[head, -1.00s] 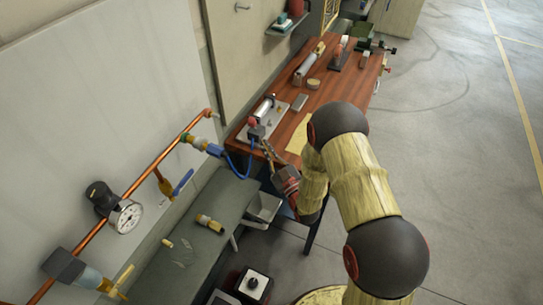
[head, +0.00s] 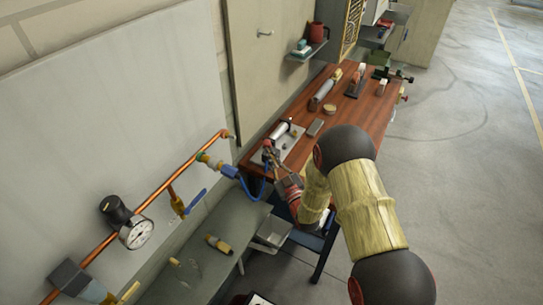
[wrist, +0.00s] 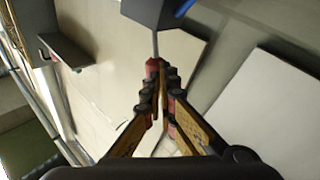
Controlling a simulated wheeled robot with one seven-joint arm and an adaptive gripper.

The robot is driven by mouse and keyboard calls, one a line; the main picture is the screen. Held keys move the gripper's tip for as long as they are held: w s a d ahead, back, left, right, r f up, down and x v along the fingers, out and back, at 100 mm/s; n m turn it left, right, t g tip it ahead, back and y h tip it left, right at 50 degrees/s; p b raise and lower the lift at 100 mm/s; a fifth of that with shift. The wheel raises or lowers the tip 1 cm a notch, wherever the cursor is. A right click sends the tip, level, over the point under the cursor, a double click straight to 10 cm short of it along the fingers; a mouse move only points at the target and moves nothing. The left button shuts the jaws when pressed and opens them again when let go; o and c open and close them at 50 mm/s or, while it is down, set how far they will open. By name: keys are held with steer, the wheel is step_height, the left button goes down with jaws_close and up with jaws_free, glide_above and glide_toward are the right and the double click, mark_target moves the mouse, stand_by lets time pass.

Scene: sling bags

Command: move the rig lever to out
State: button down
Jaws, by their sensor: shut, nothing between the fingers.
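The rig (head: 286,140), a pale plate with a silver cylinder, sits on the near left end of the wooden bench. Its lever (head: 267,143) has a red knob and stands at the near side of the plate. In the wrist view the lever (wrist: 154,66) shows as a thin rod with a red end, coming from a dark grey block (wrist: 160,12). My gripper (head: 271,156) is beside the lever. In the wrist view my gripper (wrist: 161,82) is shut and empty, its fingertips right at the red knob. I cannot tell whether they touch.
A pressure gauge (head: 136,232) and a blue-handled valve (head: 193,203) are on the pipe. A grey bench (head: 205,235) stands below. Open floor (head: 460,190) lies to the right.

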steer(key=shift+w+d+r+m, duration=0.1)
steer(key=shift+r+m, duration=0.1)
steer(key=shift+m, duration=0.1)
steer(key=shift+w+d+r+m+g+h+p, duration=0.2)
steer(key=shift+m+g+h+p, duration=0.1)
steer(key=shift+m+p, duration=0.15)
steer(key=w+m+g+p, duration=0.1)
steer(key=w+d+r+m+g+p, duration=0.1)
steer(key=m, duration=0.1)
steer(key=w+d+m+g+h+p, duration=0.1)
steer(key=shift+w+r+m, duration=0.15)
steer(key=shift+r+m, duration=0.05)
steer(key=shift+m, duration=0.05)
stand_by(0.3)
